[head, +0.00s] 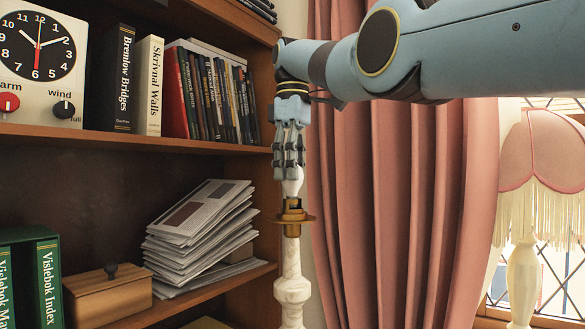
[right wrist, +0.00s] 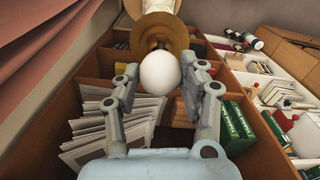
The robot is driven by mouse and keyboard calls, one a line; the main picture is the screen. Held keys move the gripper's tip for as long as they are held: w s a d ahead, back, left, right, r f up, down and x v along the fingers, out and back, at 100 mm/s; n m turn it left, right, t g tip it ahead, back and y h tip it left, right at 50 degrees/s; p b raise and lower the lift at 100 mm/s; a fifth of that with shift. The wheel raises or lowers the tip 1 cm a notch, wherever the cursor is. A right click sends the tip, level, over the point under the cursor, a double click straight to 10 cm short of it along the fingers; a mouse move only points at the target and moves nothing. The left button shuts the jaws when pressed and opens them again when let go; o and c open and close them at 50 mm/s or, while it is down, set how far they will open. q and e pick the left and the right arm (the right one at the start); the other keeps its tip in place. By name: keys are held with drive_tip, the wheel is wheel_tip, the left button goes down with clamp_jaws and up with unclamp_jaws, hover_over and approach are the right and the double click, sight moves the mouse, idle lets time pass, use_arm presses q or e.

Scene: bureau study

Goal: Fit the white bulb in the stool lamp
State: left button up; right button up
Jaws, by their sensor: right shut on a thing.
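My right gripper (head: 291,165) points down, with its fingers shut on the white bulb (head: 293,187). In the right wrist view the bulb (right wrist: 160,73) sits between the two fingers. Directly below it in the head view is the brass holder with a wide collar (head: 294,217), on top of a pale marbled lamp stem (head: 292,289). The bulb's lower end is at the holder's top; I cannot tell whether it is seated in it. In the right wrist view the brass collar (right wrist: 152,38) shows behind the bulb. My left gripper is not in view.
A wooden bookcase (head: 150,145) with books, a clock (head: 40,58), a stack of papers (head: 205,230) and a wooden box (head: 108,293) stands close on the left. A pink curtain (head: 400,200) hangs behind. A lamp with a pink fringed shade (head: 543,155) stands at the right.

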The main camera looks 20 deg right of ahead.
drive_tip(key=shift+m, duration=0.3)
drive_tip(key=o, duration=1.1)
drive_tip(key=shift+c, duration=0.2)
wheel_tip(320, 180, up, 7)
drive_tip(key=p, duration=0.7)
drive_tip(key=shift+f, duration=0.1)
